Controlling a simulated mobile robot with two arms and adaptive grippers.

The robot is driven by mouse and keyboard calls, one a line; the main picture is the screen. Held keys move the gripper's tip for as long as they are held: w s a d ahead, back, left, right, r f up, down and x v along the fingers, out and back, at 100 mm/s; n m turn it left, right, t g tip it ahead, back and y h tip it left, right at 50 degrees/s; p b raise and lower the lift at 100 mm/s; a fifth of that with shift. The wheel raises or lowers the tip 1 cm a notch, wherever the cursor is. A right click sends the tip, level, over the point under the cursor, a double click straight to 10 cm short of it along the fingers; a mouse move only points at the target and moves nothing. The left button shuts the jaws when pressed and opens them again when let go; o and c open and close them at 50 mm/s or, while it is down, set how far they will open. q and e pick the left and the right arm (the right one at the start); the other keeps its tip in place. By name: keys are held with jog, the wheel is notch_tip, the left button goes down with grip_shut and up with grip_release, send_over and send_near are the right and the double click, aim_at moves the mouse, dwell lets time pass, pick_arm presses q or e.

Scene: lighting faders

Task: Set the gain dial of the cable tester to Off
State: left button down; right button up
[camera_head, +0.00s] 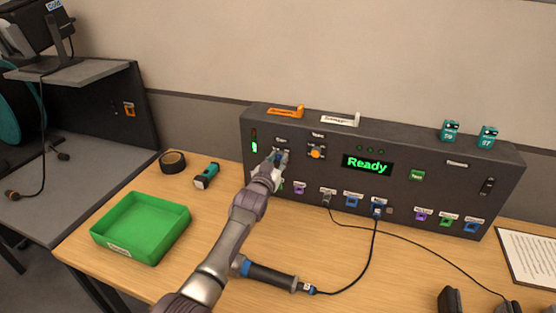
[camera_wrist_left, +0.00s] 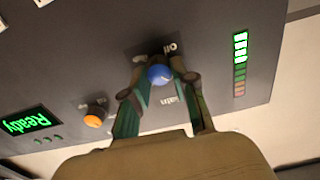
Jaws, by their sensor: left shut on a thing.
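The cable tester (camera_head: 400,155) is a long dark box at the back of the table, with its screen (camera_head: 367,164) reading "Ready" in green. My left gripper (camera_head: 279,158) is at the left part of its front panel. In the left wrist view my left gripper (camera_wrist_left: 160,85) has its fingers on both sides of a blue-capped dial (camera_wrist_left: 160,74) and is shut on it. The letters by the dial are partly covered, so its setting cannot be read. An orange knob (camera_head: 316,152) is to the right of the gripper; it also shows in the left wrist view (camera_wrist_left: 94,116).
A green tray (camera_head: 140,253), a tape roll (camera_head: 173,162) and a teal-and-black tool (camera_head: 207,176) are on the left of the table. A black-handled probe (camera_head: 268,276) with a cable lies in front. Coloured sockets line the panel's lower edge.

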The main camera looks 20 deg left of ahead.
pick_arm(q)
jog(key=n, duration=0.9)
jog(key=shift+a+f+n+b, duration=0.1)
jog(key=shift+n+b, duration=0.2)
jog(key=shift+b, duration=0.1)
jog(key=n, duration=0.4)
jog(key=shift+n+b, duration=0.3)
jog(key=shift+n, duration=2)
jog(key=c, duration=0.9)
grip_release()
